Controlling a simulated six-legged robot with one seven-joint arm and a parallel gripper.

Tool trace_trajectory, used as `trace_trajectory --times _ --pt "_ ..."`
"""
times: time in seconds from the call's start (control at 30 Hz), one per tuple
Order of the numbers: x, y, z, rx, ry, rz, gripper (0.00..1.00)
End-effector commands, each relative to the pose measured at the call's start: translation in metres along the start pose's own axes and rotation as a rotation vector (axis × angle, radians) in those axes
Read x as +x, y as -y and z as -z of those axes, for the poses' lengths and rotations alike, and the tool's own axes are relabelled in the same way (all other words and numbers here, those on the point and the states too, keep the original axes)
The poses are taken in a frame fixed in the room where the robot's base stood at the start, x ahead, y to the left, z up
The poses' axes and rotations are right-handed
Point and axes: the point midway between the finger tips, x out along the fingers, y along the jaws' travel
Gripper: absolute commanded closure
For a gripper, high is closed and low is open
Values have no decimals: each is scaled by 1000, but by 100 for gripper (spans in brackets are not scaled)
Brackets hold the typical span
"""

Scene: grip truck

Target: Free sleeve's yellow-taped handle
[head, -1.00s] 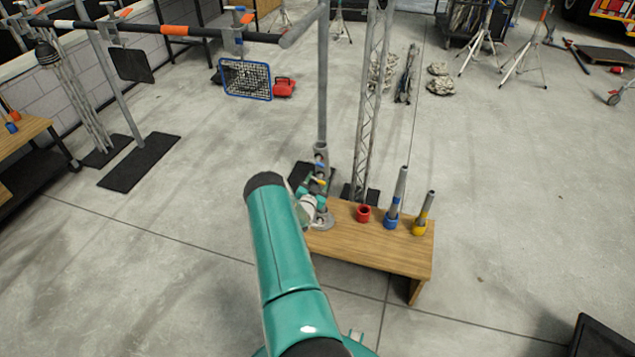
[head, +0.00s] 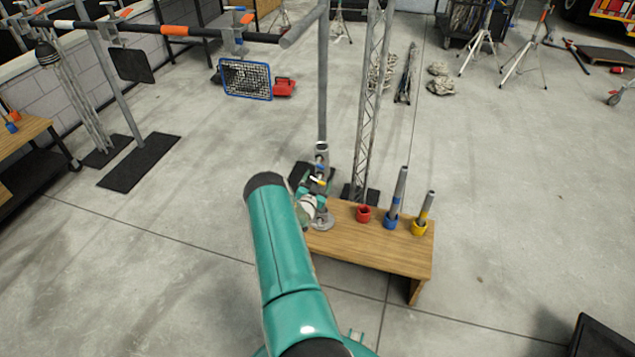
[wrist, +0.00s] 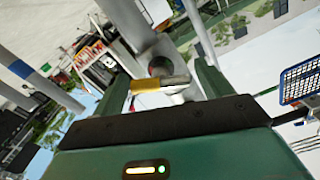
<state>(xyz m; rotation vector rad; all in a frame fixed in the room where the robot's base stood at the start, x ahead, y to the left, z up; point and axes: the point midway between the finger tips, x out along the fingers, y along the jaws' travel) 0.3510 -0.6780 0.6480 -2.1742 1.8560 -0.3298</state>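The sleeve (head: 321,160) is a grey metal collar at the foot of the upright pole, behind the bench's left end. Its yellow-taped handle (head: 318,182) shows as a small yellow spot beside my gripper (head: 322,187). In the wrist view the sleeve (wrist: 151,50) is a tilted grey tube. The handle, with yellow tape (wrist: 150,86) on its left part and bare metal on its right, lies crosswise between the two green fingers of my gripper (wrist: 163,82). The fingers are wide apart, one near each handle end. Whether either touches the handle is unclear.
The wooden bench (head: 375,246) holds a red cup (head: 363,214), a blue cup (head: 391,222) and a yellow cup (head: 419,228); the last two hold grey tubes. A lattice truss (head: 368,120) stands close right of the pole.

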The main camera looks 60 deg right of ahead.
Motion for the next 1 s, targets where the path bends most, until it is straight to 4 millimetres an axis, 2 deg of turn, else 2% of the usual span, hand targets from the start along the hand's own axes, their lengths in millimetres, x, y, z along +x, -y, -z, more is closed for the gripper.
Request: trace_trajectory --times 0.23,0.37,0.8,1.0 --pt "-3 0 -1 0 2 -1 24" --pt "-17 0 -1 -2 3 -1 24" --pt "-110 0 -1 -2 4 1 24" --pt "-134 0 0 0 1 0 24"
